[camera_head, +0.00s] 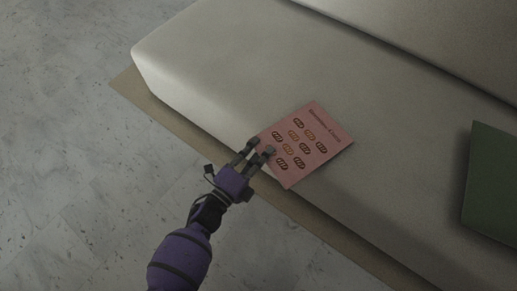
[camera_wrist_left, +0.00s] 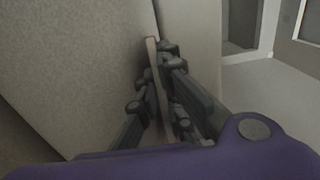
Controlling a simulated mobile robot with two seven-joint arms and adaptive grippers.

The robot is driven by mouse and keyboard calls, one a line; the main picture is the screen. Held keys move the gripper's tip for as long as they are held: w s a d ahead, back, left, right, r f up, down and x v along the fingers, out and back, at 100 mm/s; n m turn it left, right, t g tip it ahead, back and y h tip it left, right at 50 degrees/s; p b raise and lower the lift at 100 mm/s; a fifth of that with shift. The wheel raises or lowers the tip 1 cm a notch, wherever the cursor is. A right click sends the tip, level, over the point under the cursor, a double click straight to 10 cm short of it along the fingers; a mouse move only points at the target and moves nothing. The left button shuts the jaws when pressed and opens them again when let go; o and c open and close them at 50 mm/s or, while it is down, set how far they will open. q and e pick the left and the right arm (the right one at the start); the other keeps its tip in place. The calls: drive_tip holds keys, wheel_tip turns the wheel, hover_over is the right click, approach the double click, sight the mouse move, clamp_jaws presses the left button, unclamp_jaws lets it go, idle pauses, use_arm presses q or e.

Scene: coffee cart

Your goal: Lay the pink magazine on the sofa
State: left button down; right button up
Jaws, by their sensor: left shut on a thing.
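The pink magazine (camera_head: 306,143) shows in the head view with rows of small printed shapes and a line of text on its cover. My left gripper (camera_head: 261,154) is shut on its left edge. The magazine is over the front part of the pale sofa seat (camera_head: 222,72); I cannot tell whether it touches the cushion. In the left wrist view the magazine (camera_wrist_left: 152,55) is seen edge-on between the fingers (camera_wrist_left: 160,100), beside the pale sofa surface (camera_wrist_left: 80,60). My right gripper is not in view.
A dark green item (camera_head: 494,185) lies on the sofa at the right. The sofa backrest (camera_head: 430,30) rises at the upper right. A tan strip (camera_head: 140,96) runs along the sofa's base, and grey floor (camera_head: 70,130) lies open at the left. The seat's upper left part is clear.

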use_arm(q)
drive_tip(key=shift+f, duration=0.1)
drive_tip(key=c, duration=2.3)
unclamp_jaws()
drive_tip(key=shift+f, duration=0.1)
drive_tip(key=o, duration=0.4)
drive_tip(key=shift+r, duration=0.3)
drive_tip(key=p+v, duration=0.3)
drive_tip(key=v, duration=0.9)
drive_tip(key=shift+f, duration=0.1)
